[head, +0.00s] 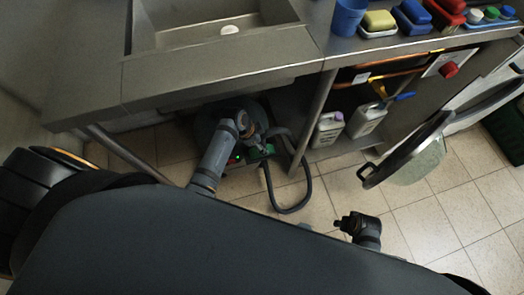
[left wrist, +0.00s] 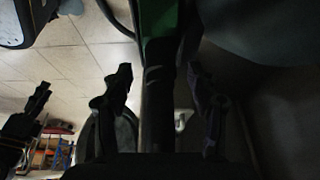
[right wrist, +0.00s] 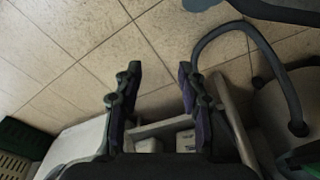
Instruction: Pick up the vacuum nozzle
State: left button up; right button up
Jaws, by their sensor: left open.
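The vacuum stands on the floor under the sink, largely hidden by my left arm; its green part (head: 262,152) and black hose (head: 292,209) show in the head view. The hose also arches through the right wrist view (right wrist: 224,33). My left gripper (head: 254,140) is down beside the green part. In the left wrist view its open fingers (left wrist: 160,78) stand on either side of a dark upright tube (left wrist: 158,112) below a green part (left wrist: 158,18). I cannot tell whether this tube is the nozzle, or whether the fingers touch it. My right gripper (right wrist: 157,82) is open and empty.
The steel counter with its sink (head: 215,25) overhangs my left arm, and a table leg (head: 313,118) stands right of the vacuum. Jugs (head: 327,130) sit on the low shelf. A lidded bin (head: 425,160) stands right.

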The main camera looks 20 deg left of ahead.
pick_arm(q)
jog(key=shift+f, duration=0.1)
grip_shut()
dwell(0.4)
